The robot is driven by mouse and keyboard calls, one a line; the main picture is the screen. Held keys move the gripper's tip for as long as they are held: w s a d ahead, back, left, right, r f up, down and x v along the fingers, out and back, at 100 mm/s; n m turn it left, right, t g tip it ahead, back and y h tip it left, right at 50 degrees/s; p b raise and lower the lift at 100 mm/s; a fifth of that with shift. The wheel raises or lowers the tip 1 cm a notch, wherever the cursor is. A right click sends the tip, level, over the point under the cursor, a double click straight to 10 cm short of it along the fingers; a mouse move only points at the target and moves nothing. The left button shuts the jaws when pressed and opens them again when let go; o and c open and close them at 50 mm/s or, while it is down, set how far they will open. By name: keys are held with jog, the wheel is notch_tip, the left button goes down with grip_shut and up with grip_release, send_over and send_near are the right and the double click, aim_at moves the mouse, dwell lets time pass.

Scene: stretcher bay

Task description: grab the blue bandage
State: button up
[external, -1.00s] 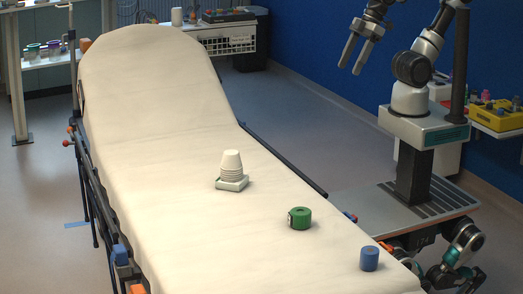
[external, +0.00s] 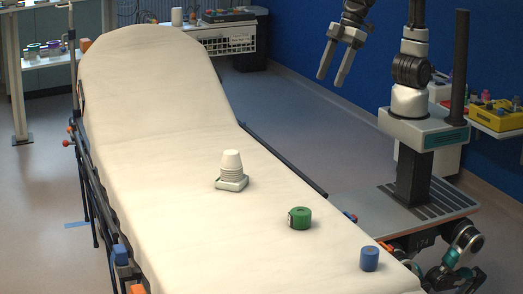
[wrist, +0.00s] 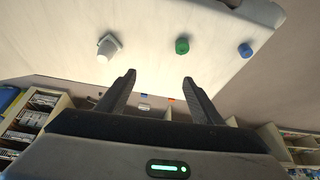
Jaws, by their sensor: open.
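The blue bandage (external: 369,258) is a small upright roll near the right front edge of the stretcher (external: 150,160). It also shows in the wrist view (wrist: 245,50), right of my fingers. A green roll (external: 299,218) sits on the stretcher up and left of it, and shows in the wrist view (wrist: 182,46). My gripper (external: 331,81) is open and empty, in the air beyond the stretcher's right side, well above and away from the blue bandage. In the wrist view my gripper (wrist: 158,80) has its two fingers spread apart.
A yellow box (external: 498,115) stands on a shelf at far right. The stretcher's upper half is bare.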

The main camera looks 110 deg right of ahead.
jog(key=w+a+f, duration=0.2)
jog(key=w+a, duration=0.1)
jog(key=a, duration=0.3)
jog(key=w+a+f, duration=0.2)
jog(key=a+f, duration=0.1)
jog(key=a, duration=0.4)
jog(key=n+b, duration=0.1)
jog(key=n, duration=0.1)
send_over(370, 250)
jog(key=s+d, duration=0.2)
jog(key=s, duration=0.4)
notch_tip(370, 250, down, 15)
jog(key=shift+g+y, duration=0.3)
jog(key=shift+g, duration=0.1)
jog(key=b+x, duration=0.1)
jog(key=x, duration=0.4)
jog(key=b+x, duration=0.1)
jog(key=x, duration=0.5)
jog(key=shift+a+f, duration=0.15)
jog(key=shift+a, duration=0.1)
jog(key=b+x, duration=0.1)
jog(key=x, duration=0.4)
jog(key=shift+w+f+b, duration=0.2)
jog(key=shift+f+b, duration=0.05)
jog(key=shift+b, duration=0.1)
jog(key=c, duration=1.2)
